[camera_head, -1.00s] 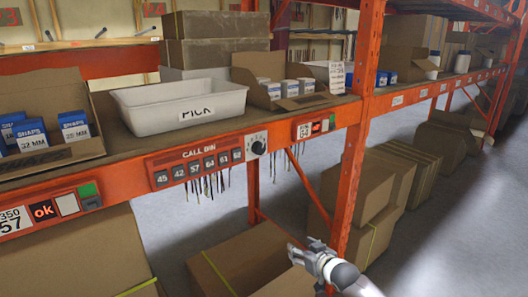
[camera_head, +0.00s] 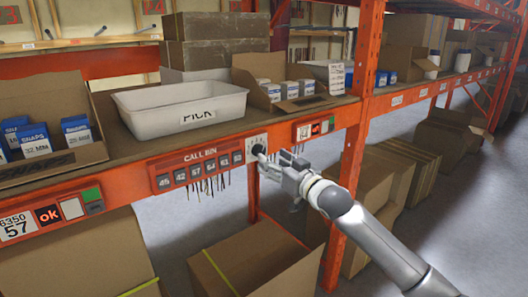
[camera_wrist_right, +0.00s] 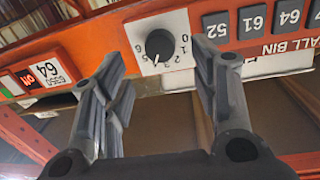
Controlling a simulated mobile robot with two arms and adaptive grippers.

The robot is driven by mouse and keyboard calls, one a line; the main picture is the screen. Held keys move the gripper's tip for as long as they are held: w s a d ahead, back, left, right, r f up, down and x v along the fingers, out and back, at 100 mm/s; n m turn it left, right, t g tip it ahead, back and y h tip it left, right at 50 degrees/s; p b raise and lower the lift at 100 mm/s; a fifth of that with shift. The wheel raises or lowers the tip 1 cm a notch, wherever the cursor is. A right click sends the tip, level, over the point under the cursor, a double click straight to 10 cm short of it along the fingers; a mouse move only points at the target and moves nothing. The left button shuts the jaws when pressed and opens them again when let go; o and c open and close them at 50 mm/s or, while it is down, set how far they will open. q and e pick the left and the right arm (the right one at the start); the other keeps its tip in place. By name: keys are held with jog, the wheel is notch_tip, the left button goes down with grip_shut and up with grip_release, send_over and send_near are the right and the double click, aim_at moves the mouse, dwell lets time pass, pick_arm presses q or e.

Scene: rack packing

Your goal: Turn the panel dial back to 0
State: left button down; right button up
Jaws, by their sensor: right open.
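The panel dial is a round black knob on a white numbered plate, set in the orange shelf beam. In the head view the dial (camera_head: 258,149) is partly covered by my right gripper (camera_head: 275,160), whose fingertips are right in front of it. In the right wrist view the dial (camera_wrist_right: 160,45) shows between and just beyond the two spread fingers of the gripper (camera_wrist_right: 160,70). The fingers are open and appear apart from the knob. The scale looks rotated there; the pointer seems to be away from the 0, but its exact number is unclear. My left gripper is not in view.
The red CALL BIN panel (camera_head: 196,167) with numbered buttons is just left of the dial. A small label unit (camera_head: 314,128) sits to its right. A white PICK bin (camera_head: 180,108) stands on the shelf above. An orange upright (camera_head: 353,150) stands close to my right arm.

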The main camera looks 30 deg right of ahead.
aim_at(261, 152)
jog(key=w+p, duration=0.1)
jog(key=w, duration=0.2)
jog(key=shift+w+r, duration=0.1)
jog(key=shift+w, duration=0.3)
jog(key=shift+w+p, duration=0.4)
jog(key=shift+w, duration=0.55)
jog(key=c, duration=1)
jog(key=shift+c, duration=0.2)
